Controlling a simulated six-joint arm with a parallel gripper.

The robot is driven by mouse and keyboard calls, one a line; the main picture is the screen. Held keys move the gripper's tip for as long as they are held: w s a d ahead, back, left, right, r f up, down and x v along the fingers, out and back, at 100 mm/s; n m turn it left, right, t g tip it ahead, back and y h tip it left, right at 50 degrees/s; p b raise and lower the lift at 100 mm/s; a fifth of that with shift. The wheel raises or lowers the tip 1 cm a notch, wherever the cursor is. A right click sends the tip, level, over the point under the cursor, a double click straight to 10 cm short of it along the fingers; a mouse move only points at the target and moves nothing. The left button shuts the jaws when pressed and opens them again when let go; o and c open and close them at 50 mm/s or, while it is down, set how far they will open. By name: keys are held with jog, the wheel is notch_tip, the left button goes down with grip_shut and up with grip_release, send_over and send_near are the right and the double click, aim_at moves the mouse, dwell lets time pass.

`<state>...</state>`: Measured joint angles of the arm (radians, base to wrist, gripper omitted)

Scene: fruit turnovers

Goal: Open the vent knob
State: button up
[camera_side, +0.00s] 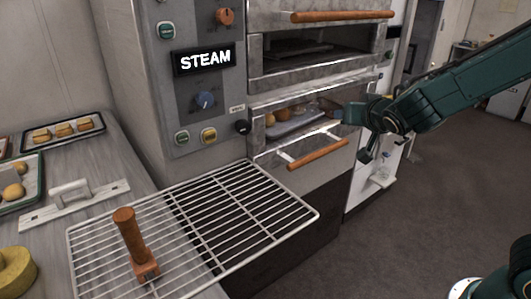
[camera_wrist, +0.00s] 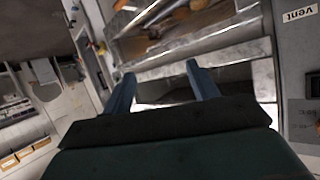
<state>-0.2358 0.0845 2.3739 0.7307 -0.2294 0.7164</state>
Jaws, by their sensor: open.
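The vent knob (camera_side: 242,127) is a small black knob on the right edge of the grey control panel, just below a small pale label (camera_side: 237,108). In the wrist view a label reading "vent" (camera_wrist: 299,14) shows at the top right; I cannot make out the knob there. My gripper (camera_side: 338,114) is in front of the lower oven opening, well to the right of the knob and apart from it. In the wrist view its two blue fingers (camera_wrist: 160,74) are spread with nothing between them.
The lower oven door (camera_side: 317,154) hangs open with an orange handle, and a tray of baked pieces (camera_side: 297,124) sits inside. A wire rack (camera_side: 235,205) juts out below the panel, with a wooden-handled tool (camera_side: 130,236) on it. Floor at right is clear.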

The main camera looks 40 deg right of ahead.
jog(key=w+a+f+n+t, duration=0.1)
jog(key=w+a+t, duration=0.1)
jog(key=w, duration=0.3)
jog(key=n+t+y, duration=0.5)
jog(key=n+y, duration=0.2)
send_near(246, 128)
jog(key=s, duration=0.3)
jog(key=shift+s+a, duration=0.1)
jog(key=shift+a, duration=0.05)
jog(key=shift+w, duration=0.3)
jog(key=shift+w, duration=6.6)
